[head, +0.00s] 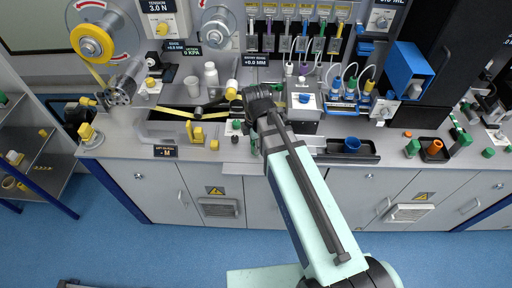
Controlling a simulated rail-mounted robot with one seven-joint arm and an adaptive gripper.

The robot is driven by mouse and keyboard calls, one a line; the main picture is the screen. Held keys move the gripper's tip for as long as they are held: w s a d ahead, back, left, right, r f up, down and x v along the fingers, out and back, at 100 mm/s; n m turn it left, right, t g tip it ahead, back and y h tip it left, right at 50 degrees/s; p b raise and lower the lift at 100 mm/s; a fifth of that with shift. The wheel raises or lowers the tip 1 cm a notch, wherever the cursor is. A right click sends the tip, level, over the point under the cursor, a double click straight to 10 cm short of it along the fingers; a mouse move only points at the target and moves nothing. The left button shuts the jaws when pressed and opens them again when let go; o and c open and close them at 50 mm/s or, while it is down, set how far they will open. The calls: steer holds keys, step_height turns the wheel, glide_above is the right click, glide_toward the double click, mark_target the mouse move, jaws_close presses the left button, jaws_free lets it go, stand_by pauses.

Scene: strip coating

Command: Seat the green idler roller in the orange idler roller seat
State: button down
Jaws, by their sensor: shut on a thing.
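My gripper (248,127) is over the middle of the bench, small and partly hidden by my own wrist. It is shut on a small green piece (253,146), which looks like the green idler roller; its lower end and its contact with the bench are hard to make out. Another small green part (237,124) shows just left of the gripper. An orange piece (436,147) stands in a small dark tray (428,156) at the right of the bench. I cannot tell whether it is the orange idler roller seat; no other clear orange seat shows.
A blue cup (352,144) sits in a long black tray (335,158) right of my arm. Yellow blocks (198,135), a white bottle (211,73) and a strip reel (92,43) are on the left. The front edge has little free room.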

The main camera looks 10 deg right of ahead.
steer(key=shift+r, duration=0.1)
steer(key=shift+r+p, duration=1.55)
steer(key=shift+r, duration=0.15)
steer(key=c, duration=1.5)
jaws_free()
steer(key=shift+c, duration=0.2)
jaws_close()
